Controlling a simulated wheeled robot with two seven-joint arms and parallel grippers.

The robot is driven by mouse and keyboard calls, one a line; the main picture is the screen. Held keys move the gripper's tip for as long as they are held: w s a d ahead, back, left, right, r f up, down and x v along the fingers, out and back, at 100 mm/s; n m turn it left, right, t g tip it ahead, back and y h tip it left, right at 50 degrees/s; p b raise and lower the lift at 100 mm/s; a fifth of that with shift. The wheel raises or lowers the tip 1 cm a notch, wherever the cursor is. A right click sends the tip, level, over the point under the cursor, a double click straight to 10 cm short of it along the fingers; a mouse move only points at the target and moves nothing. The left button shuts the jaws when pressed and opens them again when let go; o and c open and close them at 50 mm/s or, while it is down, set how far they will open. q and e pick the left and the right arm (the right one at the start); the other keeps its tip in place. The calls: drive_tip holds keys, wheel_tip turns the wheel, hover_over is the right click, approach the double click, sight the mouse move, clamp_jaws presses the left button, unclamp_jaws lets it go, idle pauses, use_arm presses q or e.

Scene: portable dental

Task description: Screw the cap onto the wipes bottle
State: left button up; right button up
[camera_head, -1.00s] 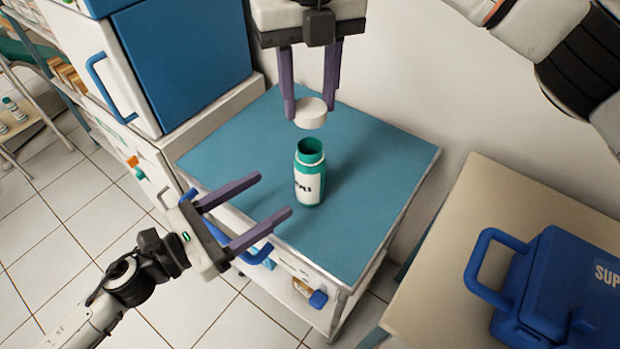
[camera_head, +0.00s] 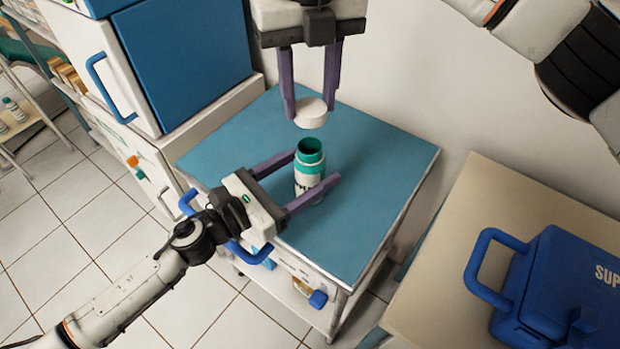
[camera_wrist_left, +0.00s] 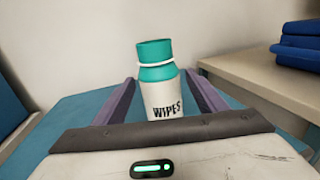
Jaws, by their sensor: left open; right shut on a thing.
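The wipes bottle (camera_head: 308,172), teal with a white label, stands upright and open-topped on the blue cart top (camera_head: 375,190). In the left wrist view the bottle (camera_wrist_left: 160,85) shows its WIPES label between the fingers. My left gripper (camera_head: 315,165) is open, with one finger on each side of the bottle; I cannot tell whether they touch it. My right gripper (camera_head: 310,105) points down and is shut on the white cap (camera_head: 312,113), held above the bottle's mouth with a gap between.
A blue case (camera_head: 560,285) lies on the beige table (camera_head: 470,220) at the right. A white and blue cabinet (camera_head: 185,60) stands at the left of the cart. The cart top around the bottle is clear. A wall rises behind.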

use_arm(q)
drive_tip(key=shift+w+d, duration=0.3)
drive_tip(key=shift+d, duration=0.1)
drive_tip(key=c, duration=1.6)
use_arm(e)
drive_tip(key=shift+f, duration=2.5)
drive_tip(key=shift+f, duration=0.9)
use_arm(q)
clamp_jaws()
use_arm(e)
drive_tip(key=shift+f, duration=0.6)
